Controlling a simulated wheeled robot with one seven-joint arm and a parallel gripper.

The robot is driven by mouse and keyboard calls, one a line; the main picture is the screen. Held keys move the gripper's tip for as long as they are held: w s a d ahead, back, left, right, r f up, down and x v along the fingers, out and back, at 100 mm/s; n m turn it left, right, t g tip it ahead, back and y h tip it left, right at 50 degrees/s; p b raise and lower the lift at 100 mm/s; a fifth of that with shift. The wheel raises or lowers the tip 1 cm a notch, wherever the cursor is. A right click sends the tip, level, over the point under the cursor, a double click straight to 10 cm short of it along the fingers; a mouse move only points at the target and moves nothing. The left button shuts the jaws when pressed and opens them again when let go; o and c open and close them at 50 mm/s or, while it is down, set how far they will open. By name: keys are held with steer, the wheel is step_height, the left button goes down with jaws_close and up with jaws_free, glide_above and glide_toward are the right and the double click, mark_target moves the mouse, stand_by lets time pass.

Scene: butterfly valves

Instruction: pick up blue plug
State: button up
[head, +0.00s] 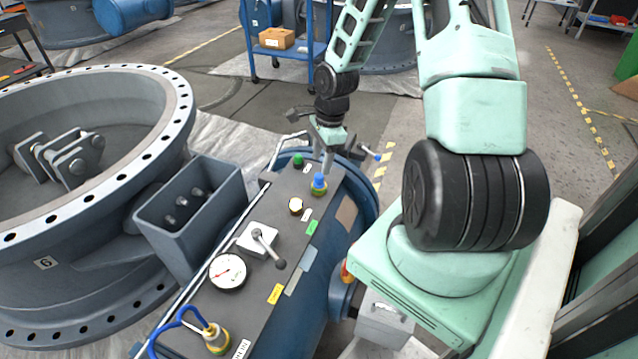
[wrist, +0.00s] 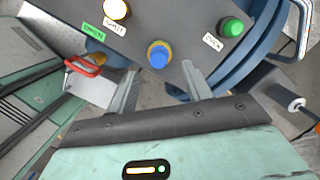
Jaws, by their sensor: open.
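The blue plug (head: 319,181) stands upright in a yellowish collar near the far right edge of the grey panel (head: 240,325). In the wrist view the blue plug (wrist: 158,57) shows its round top, between and just beyond the fingertips. My gripper (head: 327,165) is over the far end of the panel, just above and behind the plug. In the wrist view my gripper (wrist: 159,70) has its two fingers spread apart, with nothing held between them. I cannot tell whether a finger touches the plug.
A green button (head: 298,160) and a white button (head: 296,206) sit close to the plug. A lever (head: 267,247), a pressure gauge (head: 228,272) and a blue hose fitting (head: 214,338) lie nearer on the panel. A large flanged valve body (head: 75,230) stands left.

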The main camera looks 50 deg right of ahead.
mark_target(319, 175)
steer(key=f, duration=0.3)
steer(key=f+b, duration=0.1)
steer(key=shift+a+f, duration=0.25)
steer(key=shift+a, duration=0.1)
steer(key=shift+c, duration=0.3)
steer(key=c, duration=1)
steer(key=shift+w, duration=0.1)
